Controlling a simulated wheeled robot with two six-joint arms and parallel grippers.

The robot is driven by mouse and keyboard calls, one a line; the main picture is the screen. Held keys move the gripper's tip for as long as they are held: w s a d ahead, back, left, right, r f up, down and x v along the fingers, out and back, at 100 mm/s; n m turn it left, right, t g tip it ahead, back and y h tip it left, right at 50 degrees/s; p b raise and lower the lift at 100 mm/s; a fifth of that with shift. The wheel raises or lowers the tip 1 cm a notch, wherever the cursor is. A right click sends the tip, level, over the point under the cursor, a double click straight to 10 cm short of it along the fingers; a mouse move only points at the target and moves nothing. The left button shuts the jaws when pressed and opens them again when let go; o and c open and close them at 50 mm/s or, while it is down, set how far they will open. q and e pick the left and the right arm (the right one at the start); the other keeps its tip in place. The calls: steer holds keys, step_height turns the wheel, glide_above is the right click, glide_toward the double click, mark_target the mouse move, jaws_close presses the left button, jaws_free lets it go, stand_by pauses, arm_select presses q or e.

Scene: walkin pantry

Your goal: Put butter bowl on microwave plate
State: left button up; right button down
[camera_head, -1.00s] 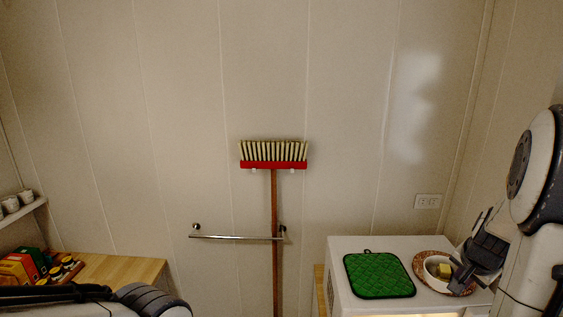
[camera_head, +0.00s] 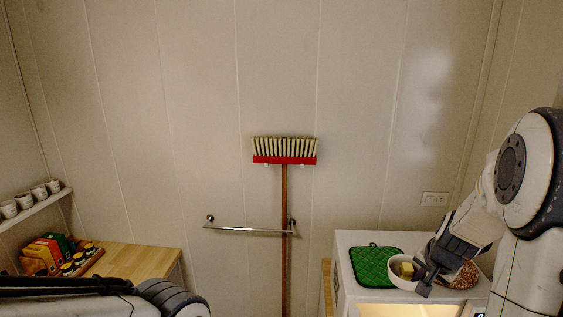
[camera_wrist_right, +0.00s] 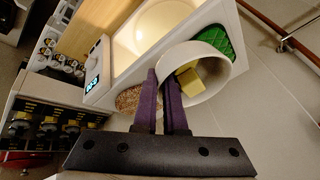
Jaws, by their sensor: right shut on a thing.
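My right gripper (camera_head: 420,277) is shut on the wall of the white butter bowl (camera_head: 399,283), which holds a yellow block of butter (camera_head: 406,270). The bowl is held near the front top edge of the white microwave (camera_head: 352,239). In the right wrist view the bowl (camera_wrist_right: 213,84) is tilted in the picture, with the fingers at its rim.
A green pot holder (camera_head: 371,263) and a brown patterned plate (camera_head: 467,276) lie on the microwave top. A wooden counter (camera_head: 145,262) with boxes and jars stands left. A red broom (camera_head: 285,160) and a metal rail (camera_head: 245,229) are on the back wall.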

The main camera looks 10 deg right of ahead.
steer(key=w+a+f+n+y, duration=0.1)
steer(key=w+a+n, duration=0.15)
steer(key=a, duration=0.55)
steer(key=w+a+f+n+y, duration=0.1)
steer(key=w+a+f+n, duration=0.15)
steer(key=a, duration=0.55)
steer(key=s+a+f+n+y, duration=0.2)
steer(key=a+n, duration=0.2)
steer(key=a, duration=1.4)
step_height(320, 180, down, 19)
steer(key=b, duration=1.9)
steer(key=s+d+f+m+h, duration=0.2)
steer(key=d+f+m, duration=0.4)
steer(key=d+f, duration=0.4)
steer(key=shift+d+m+h, duration=0.4)
steer(key=shift+d+h, duration=0.2)
steer(key=shift+d, duration=0.25)
